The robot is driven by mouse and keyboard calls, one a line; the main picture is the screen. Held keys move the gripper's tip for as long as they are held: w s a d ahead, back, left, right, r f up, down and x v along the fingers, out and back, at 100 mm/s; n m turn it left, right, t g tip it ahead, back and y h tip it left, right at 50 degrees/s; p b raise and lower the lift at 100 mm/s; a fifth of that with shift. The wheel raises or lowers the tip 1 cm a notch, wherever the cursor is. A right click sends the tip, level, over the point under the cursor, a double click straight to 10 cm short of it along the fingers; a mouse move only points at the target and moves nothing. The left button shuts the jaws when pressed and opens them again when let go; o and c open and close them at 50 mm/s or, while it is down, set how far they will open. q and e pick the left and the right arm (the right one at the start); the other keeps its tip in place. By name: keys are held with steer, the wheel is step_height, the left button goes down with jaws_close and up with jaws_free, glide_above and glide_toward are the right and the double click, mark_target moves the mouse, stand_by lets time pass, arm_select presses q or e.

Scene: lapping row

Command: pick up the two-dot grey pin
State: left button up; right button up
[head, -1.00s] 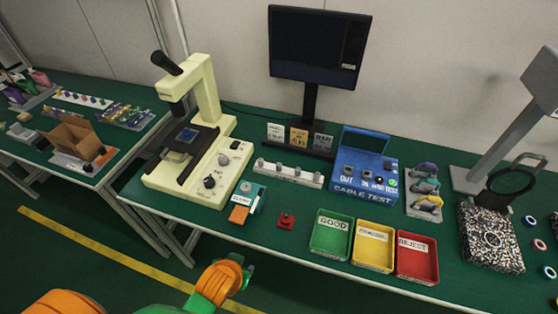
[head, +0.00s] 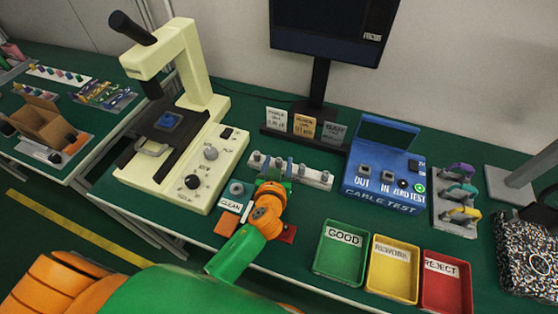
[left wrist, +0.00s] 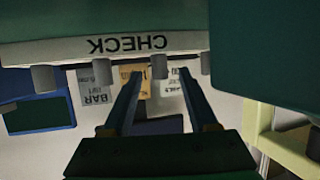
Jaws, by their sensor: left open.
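Several small grey pins stand in a row on a white rack (head: 318,180) in the head view. Their dot marks are too small to read, so I cannot tell which pin has two dots. My left gripper (head: 283,167) is open at the rack, by the second pin from the left. In the left wrist view, which shows the scene upside down, the rack (left wrist: 60,50) carries the word CHECK. There a grey pin (left wrist: 159,66) appears between the tips of my open left gripper (left wrist: 160,74); whether the fingers touch it cannot be told. My right gripper is not in view.
A cream microscope (head: 205,120) stands left of the rack and a blue cable tester (head: 384,178) right of it. Small cards (head: 304,125) stand behind. Green (head: 341,260), yellow (head: 392,275) and red (head: 446,288) trays lie at the front right.

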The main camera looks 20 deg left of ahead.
arm_select(q)
steer(key=shift+x, duration=1.15)
steer(key=shift+s, duration=0.2)
steer(key=c, duration=0.4)
jaws_close()
